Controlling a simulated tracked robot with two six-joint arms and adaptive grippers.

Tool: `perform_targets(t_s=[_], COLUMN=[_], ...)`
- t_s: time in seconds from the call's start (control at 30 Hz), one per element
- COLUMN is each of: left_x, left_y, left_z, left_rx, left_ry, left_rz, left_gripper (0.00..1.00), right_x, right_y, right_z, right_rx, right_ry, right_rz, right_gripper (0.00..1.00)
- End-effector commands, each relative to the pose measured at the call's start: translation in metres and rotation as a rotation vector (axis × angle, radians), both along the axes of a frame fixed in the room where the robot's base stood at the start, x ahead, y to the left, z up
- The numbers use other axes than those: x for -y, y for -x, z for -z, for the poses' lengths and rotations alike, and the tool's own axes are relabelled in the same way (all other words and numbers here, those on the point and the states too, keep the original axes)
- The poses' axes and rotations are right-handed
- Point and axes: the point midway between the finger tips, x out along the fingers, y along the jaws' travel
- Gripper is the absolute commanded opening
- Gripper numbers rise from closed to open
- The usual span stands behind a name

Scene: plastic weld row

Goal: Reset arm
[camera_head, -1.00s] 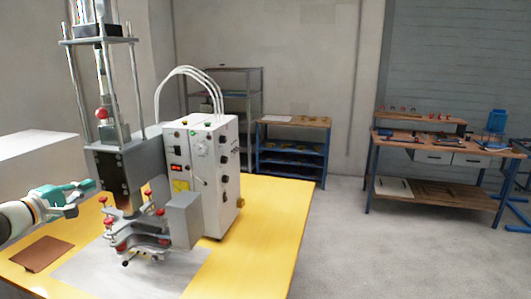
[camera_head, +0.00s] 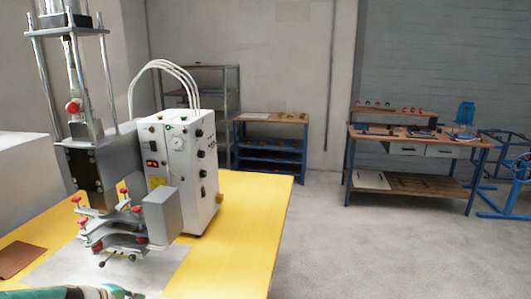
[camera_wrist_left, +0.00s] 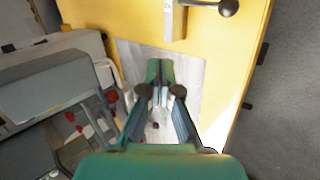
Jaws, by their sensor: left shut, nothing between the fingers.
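My left gripper (camera_wrist_left: 160,72) shows in the left wrist view with its green fingers close together and nothing between them. It is above the grey sheet (camera_wrist_left: 192,72) on the yellow table. In the head view only a green and white part of my left arm shows at the bottom left edge, in front of the welding machine; the fingertips are cut off there. My right gripper is in neither view.
The welding machine (camera_head: 92,170) with red knobs and a white control box (camera_head: 185,165) stand on the yellow table (camera_head: 245,215). A brown plate (camera_head: 18,258) lies at the left. A black-knobbed lever (camera_wrist_left: 228,8) shows in the wrist view.

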Motion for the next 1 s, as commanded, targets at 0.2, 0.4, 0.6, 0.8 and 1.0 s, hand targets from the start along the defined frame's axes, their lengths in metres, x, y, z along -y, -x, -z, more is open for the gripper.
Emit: perform_targets(t_s=[0.2,0.4,0.6,0.8,1.0], left_x=[0.096,0.182,0.252,0.281,0.285], left_y=[0.071,0.165,0.259,0.306,0.311], left_z=[0.132,0.218,0.256,0.260,0.259], left_rx=[-0.242,-0.362,-0.354,-0.312,-0.304], left_ry=[-0.136,-0.279,-0.355,-0.359,-0.358], left_rz=[0.244,0.570,0.902,1.065,1.084], left_gripper=[0.00,0.00,0.00,0.00,0.00], right_x=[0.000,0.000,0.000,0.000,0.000], right_y=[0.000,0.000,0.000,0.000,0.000], right_z=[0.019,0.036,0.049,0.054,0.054], right_rx=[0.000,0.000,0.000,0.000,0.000], right_ry=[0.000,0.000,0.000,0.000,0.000], right_rz=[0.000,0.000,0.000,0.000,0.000], right_gripper=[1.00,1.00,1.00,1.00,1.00])
